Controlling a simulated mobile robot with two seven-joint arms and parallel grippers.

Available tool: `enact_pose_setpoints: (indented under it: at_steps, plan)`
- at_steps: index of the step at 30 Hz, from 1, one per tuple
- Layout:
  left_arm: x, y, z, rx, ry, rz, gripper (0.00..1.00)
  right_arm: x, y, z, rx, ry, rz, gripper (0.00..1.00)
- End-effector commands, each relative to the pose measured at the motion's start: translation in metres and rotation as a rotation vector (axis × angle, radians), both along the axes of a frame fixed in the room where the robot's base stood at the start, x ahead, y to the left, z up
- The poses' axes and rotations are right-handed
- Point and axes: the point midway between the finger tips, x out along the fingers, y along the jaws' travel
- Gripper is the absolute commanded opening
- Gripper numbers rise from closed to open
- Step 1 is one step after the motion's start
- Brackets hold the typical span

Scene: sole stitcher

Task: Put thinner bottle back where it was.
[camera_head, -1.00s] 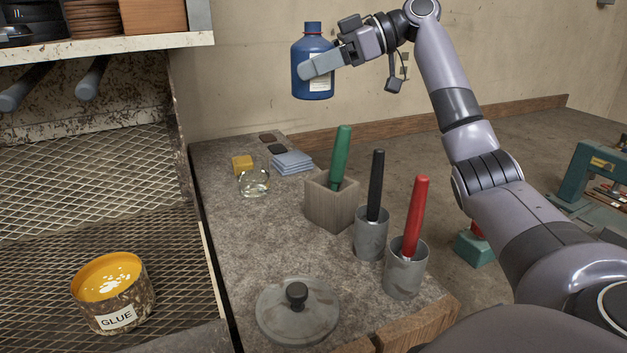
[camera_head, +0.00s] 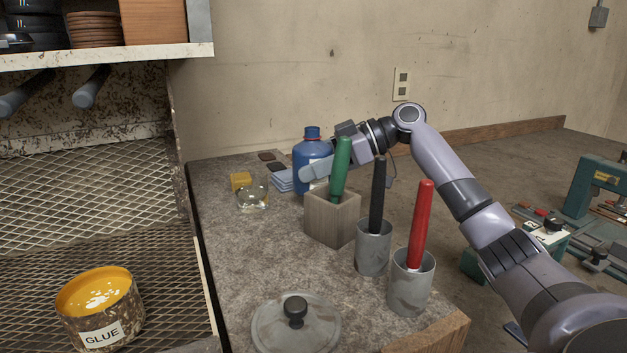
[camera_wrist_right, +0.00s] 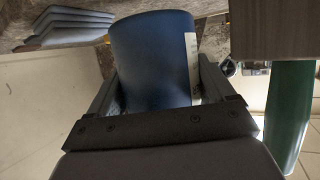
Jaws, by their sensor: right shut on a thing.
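The thinner bottle (camera_head: 312,153) is blue with a blue cap and a pale label. It is upright at the back of the stone counter (camera_head: 255,240), behind the wooden block with the green-handled tool. My right gripper (camera_head: 318,172) is shut around the bottle's body from the right. In the right wrist view the bottle (camera_wrist_right: 155,60) fills the space between the two fingers. My left gripper is not in view.
The wooden block (camera_head: 330,220) with a green handle (camera_head: 341,168) stands close in front. Metal cups (camera_head: 373,250) hold black and red handles. Blue folded cloths (camera_head: 282,181), a glass dish (camera_head: 252,198) and a yellow block (camera_head: 241,181) lie left of the bottle. A lid (camera_head: 295,332) lies in front.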

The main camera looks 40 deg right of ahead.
Motion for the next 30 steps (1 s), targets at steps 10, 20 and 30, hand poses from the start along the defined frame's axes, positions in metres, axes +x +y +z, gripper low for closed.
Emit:
enact_pose_setpoints:
  at_steps: [10, 20, 30]
  plan:
    - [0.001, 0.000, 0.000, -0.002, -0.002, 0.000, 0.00, 0.000, 0.000, -0.032, 0.001, -0.001, -0.001, 0.48]
    - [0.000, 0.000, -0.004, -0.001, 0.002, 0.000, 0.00, 0.000, 0.000, -0.035, 0.001, 0.001, 0.000, 0.89]
    - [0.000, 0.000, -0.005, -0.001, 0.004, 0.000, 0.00, 0.000, 0.000, -0.036, 0.000, 0.001, 0.000, 1.00]
